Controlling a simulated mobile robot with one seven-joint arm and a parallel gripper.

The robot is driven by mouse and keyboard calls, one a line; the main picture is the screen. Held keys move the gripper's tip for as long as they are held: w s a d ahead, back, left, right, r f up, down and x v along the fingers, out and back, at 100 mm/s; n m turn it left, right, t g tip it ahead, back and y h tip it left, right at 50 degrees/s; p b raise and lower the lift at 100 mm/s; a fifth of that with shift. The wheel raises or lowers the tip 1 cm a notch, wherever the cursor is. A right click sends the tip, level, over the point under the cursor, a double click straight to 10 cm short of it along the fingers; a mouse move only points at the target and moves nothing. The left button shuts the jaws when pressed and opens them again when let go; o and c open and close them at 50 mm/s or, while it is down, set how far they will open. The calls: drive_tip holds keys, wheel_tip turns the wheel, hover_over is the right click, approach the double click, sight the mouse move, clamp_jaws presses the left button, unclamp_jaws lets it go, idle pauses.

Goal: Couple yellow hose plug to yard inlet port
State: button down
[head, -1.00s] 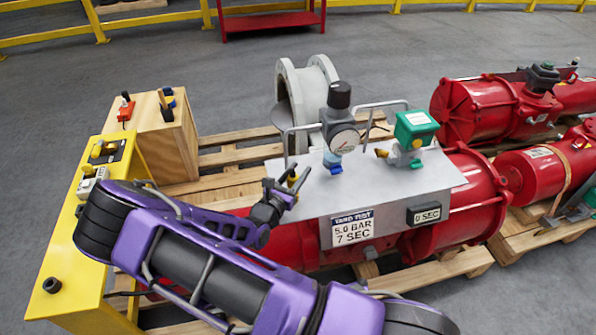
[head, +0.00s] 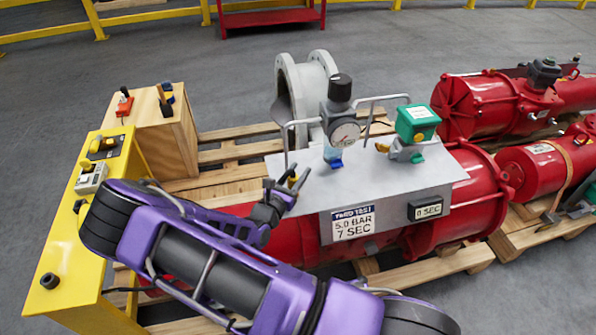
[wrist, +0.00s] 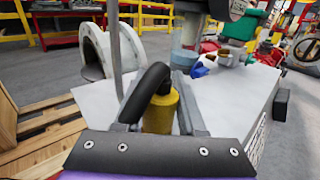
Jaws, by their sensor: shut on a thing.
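My gripper (head: 290,183) is at the left edge of the grey metal plate, over the red actuator. In the wrist view its two grey fingers (wrist: 157,112) are shut on the yellow hose plug (wrist: 162,110). A black hose (wrist: 145,88) bends over from the plug's top. In the head view the plug is a small yellow spot, mostly hidden by the fingers. A brass fitting (head: 382,148), possibly the inlet port, sticks out left of the grey valve body under the green box (head: 416,122); it also shows in the wrist view (wrist: 231,55). The plug is apart from it.
A pale flanged pipe (head: 297,95) is behind. A yellow stand (head: 62,262) and wooden box (head: 165,145) are at left.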

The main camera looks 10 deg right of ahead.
drive_tip(key=shift+f, duration=0.25)
drive_tip(key=shift+c, duration=2.1)
unclamp_jaws()
drive_tip(key=v, duration=1.7)
drive_tip(key=shift+s, duration=0.15)
drive_tip(key=shift+a+r, duration=0.1)
drive_tip(key=shift+a, duration=0.05)
